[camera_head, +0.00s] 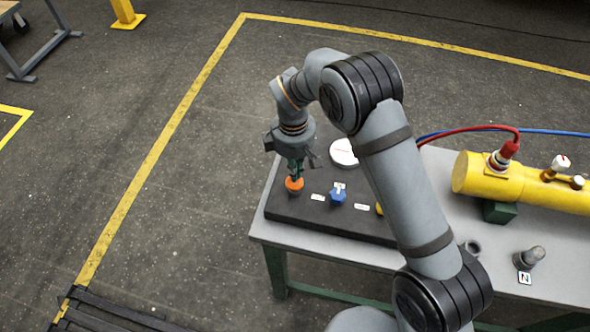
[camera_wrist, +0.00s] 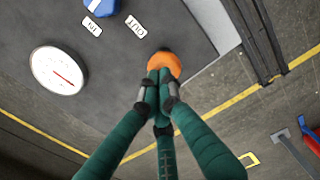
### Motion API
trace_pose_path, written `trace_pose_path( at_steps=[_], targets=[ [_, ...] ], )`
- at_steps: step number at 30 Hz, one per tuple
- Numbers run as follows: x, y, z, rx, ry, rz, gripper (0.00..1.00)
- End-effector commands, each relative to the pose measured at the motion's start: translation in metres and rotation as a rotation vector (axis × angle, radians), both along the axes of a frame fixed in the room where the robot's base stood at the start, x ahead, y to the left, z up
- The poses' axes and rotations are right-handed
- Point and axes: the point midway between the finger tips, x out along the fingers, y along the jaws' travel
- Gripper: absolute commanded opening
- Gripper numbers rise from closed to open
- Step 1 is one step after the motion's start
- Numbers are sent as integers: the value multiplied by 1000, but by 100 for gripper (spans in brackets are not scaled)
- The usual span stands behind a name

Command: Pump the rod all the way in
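My gripper (camera_head: 295,174) has its green fingers pointing down at an orange button (camera_head: 294,185) on the left end of a dark panel. In the wrist view my gripper's fingertips (camera_wrist: 159,88) are together, right at the orange button (camera_wrist: 165,64), and partly cover it. I cannot tell whether they press on it. A blue knob (camera_head: 338,196) sits right of the button, with IN and OUT labels seen in the wrist view. A yellow cylinder (camera_head: 515,184) lies on the table at the right and runs out of frame. No rod shows.
A round white gauge (camera_head: 343,152) with a red needle stands on the panel (camera_head: 292,212), partly behind my arm. Red (camera_head: 468,129) and blue hoses run to the right. A grey pin (camera_head: 531,256) and a ring (camera_head: 473,247) are on the table's front right.

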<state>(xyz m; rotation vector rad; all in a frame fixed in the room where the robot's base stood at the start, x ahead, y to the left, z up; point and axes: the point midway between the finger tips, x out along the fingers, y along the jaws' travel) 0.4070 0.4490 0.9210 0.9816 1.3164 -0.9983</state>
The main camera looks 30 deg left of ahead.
Motion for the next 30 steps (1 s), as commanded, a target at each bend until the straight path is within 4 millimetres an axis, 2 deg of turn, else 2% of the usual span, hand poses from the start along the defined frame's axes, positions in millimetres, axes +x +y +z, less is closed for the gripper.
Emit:
trace_pose_path(
  at_steps=[1, 2, 14, 17, 23, 24, 30],
  targets=[
    [0, 0, -14, -1, 1, 0, 0],
    [0, 0, -16, -1, 1, 0, 0],
    [0, -1, -11, -2, 1, 0, 0],
    [0, -1, -1, -1, 1, 0, 0],
    [1, -1, 41, 3, -1, -4, 0],
    [2, 0, 40, 6, -2, -4, 0],
    [1, 1, 84, 6, -3, -4, 0]
  ],
)
